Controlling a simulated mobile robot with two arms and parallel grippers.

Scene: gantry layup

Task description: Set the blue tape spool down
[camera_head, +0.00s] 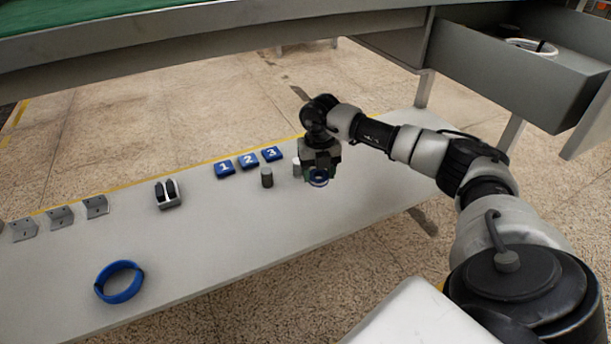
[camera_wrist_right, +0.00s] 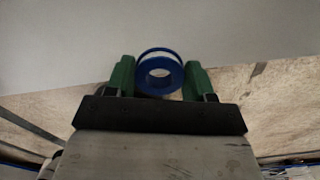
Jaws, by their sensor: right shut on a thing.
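The blue tape spool (camera_wrist_right: 159,74) shows as a blue ring with a pale core between the green fingers of my right gripper (camera_wrist_right: 160,80) in the right wrist view. In the head view the spool (camera_head: 319,178) is small and hangs under the right gripper (camera_head: 318,172), over the right part of the grey lower shelf (camera_head: 200,232). The gripper is shut on it. I cannot tell whether the spool touches the shelf. My left gripper is not in view.
Blue number tiles (camera_head: 248,161), a dark grey cylinder (camera_head: 267,177) and a pale cylinder (camera_head: 297,167) stand left of the gripper. Farther left are a black-and-white block (camera_head: 168,194), grey brackets (camera_head: 60,217) and a large blue ring (camera_head: 119,282). An open drawer (camera_head: 500,72) hangs upper right. The shelf's right end looks clear.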

